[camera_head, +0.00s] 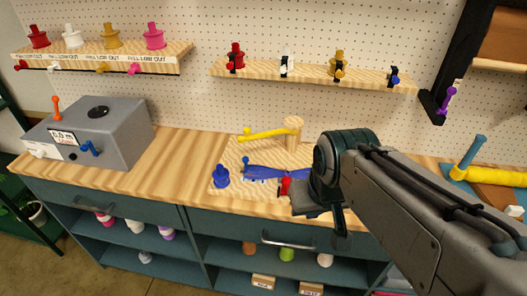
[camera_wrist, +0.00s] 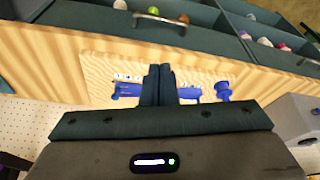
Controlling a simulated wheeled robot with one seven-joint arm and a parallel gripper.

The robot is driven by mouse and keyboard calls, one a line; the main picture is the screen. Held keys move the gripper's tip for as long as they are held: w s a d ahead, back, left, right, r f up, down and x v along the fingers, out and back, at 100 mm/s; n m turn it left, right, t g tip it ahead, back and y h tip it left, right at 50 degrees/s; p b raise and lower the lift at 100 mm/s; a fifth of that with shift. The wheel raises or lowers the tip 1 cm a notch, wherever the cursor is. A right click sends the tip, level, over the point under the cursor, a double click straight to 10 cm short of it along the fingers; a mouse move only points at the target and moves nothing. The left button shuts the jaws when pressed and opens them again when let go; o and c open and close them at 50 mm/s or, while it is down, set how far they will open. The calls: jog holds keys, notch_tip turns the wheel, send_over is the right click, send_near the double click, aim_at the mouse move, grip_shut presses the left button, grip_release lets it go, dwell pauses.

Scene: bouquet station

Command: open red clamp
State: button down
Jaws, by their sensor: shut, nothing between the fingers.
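A small red piece (camera_head: 285,186), probably the red clamp, shows on the wooden board (camera_head: 223,163) beside the blue piece (camera_head: 262,172). My wrist partly covers that area in the head view. In the wrist view my gripper (camera_wrist: 159,72) has its two dark fingers together, with nothing between them, and points over the board. The blue piece shows there to the left of the fingers (camera_wrist: 127,91). No red clamp shows in the wrist view; the fingers may hide it. Another red item (camera_head: 236,57) with a black part sits on the right wall shelf.
A yellow lever (camera_head: 265,134) and wooden post (camera_head: 293,132) stand at the board's back. A blue knob (camera_head: 221,177) stands at its front left. A grey box (camera_head: 95,135) stands farther left. The worktop (camera_head: 165,165) between is clear.

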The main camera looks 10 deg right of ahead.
jog(key=shift+s+d, duration=0.1)
jog(key=shift+d, duration=0.05)
jog(key=m+b, duration=0.1)
jog(key=b, duration=0.3)
send_over(286, 180)
jog(key=w, duration=0.3)
jog(key=shift+d+f+t, duration=0.1)
jog(key=shift+f+t, duration=0.2)
jog(key=shift+s, duration=0.1)
jog(key=shift+h, duration=0.3)
jog(key=p+x, duration=0.1)
jog(key=x, duration=0.8)
jog(key=shift+f, duration=0.25)
jog(key=shift+s+f, duration=0.15)
jog(key=shift+f, duration=0.05)
jog(key=shift+s+a+f+p, duration=0.1)
jog(key=shift+s+p, duration=0.2)
jog(key=shift+s, duration=0.5)
jog(key=shift+s+a+p, duration=0.15)
jog(key=shift+s+p, duration=0.1)
jog(key=shift+s, duration=0.6)
jog(key=shift+s+f+b, duration=0.15)
jog(key=shift+b, duration=0.45)
